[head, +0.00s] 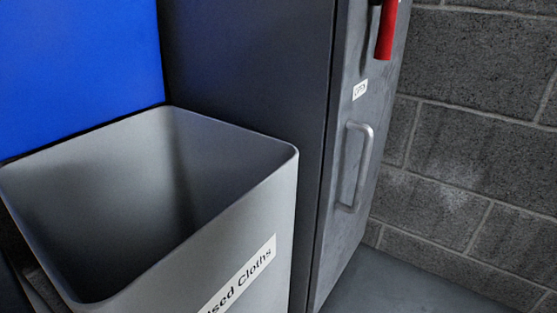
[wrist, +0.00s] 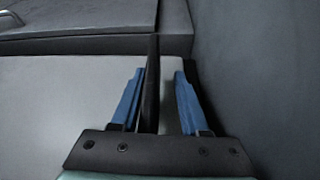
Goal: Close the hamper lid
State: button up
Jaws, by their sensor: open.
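The hamper (head: 255,215) is a grey bin with a "Used Cloths" label, at the lower left of the head view. Its top is open and I see into its dark inside. A flat blue panel (head: 75,65) rises behind its rim; I cannot tell whether this is the lid. My gripper (wrist: 158,73) is open in the wrist view, its two blue fingers apart. A thin dark upright strip (wrist: 152,75) stands between the fingers, nearer the left one; I cannot tell what it belongs to. My gripper is not in the head view.
A dark grey cabinet (head: 345,235) with a metal handle (head: 363,165) stands right of the hamper, close to it. A red lever (head: 387,30) hangs at its top. A block wall (head: 470,130) is at the right, with some bare floor (head: 400,285) below.

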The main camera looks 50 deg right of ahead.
jog(key=shift+a, duration=0.1)
jog(key=v, duration=0.7)
jog(key=shift+s+a+p, duration=0.1)
jog(key=shift+a+p, duration=0.05)
jog(key=shift+p, duration=0.15)
